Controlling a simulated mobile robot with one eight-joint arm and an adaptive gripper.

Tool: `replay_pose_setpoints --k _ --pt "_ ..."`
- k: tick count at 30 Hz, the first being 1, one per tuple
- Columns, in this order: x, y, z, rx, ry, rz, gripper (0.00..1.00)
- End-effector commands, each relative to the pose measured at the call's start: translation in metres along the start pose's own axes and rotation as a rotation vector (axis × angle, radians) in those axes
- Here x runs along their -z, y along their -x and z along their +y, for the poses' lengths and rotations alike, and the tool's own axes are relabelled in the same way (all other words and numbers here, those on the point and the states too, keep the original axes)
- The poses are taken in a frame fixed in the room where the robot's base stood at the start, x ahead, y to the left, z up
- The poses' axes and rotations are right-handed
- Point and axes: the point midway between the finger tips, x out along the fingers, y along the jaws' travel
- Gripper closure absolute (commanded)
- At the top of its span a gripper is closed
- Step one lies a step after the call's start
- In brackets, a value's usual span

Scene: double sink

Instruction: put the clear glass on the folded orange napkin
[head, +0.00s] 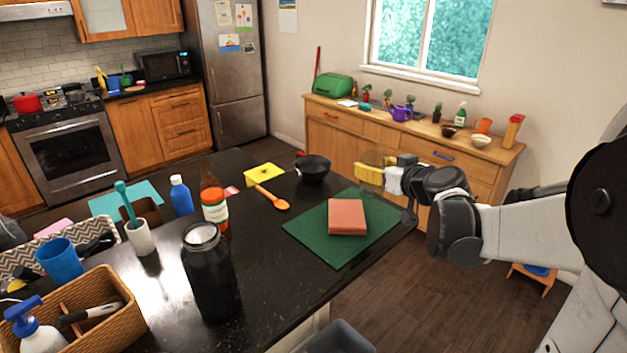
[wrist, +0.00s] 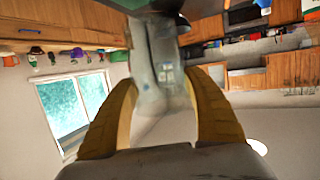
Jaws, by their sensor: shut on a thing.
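The clear glass (wrist: 160,70) is held between the two yellow fingers of my gripper (wrist: 160,105), which is shut on it. In the head view my gripper (head: 371,175) is in the air over the far right part of the counter, above and slightly right of the napkin. The glass (head: 374,158) is only faintly visible there, so its tilt is hard to tell. The folded orange napkin (head: 347,217) lies flat as a small thick square on a green mat (head: 310,238). The glass and napkin are apart, and the napkin top is bare.
A black bowl (head: 313,170) stands behind the mat. An orange spoon (head: 272,198) and a yellow cloth (head: 264,173) lie to its left. The mat around the napkin is clear.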

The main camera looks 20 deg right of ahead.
Motion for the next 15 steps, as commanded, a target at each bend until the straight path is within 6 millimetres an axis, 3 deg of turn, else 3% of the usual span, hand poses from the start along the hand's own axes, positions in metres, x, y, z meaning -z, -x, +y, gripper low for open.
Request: replay_pose_setpoints --k 1,6,15 --pt "-0.008 -0.013 -0.011 0.005 0.003 0.000 0.78" --pt "-0.020 -0.042 -0.035 0.002 0.002 0.000 0.78" --pt "-0.034 -0.057 -0.044 -0.002 -0.001 0.000 0.78"
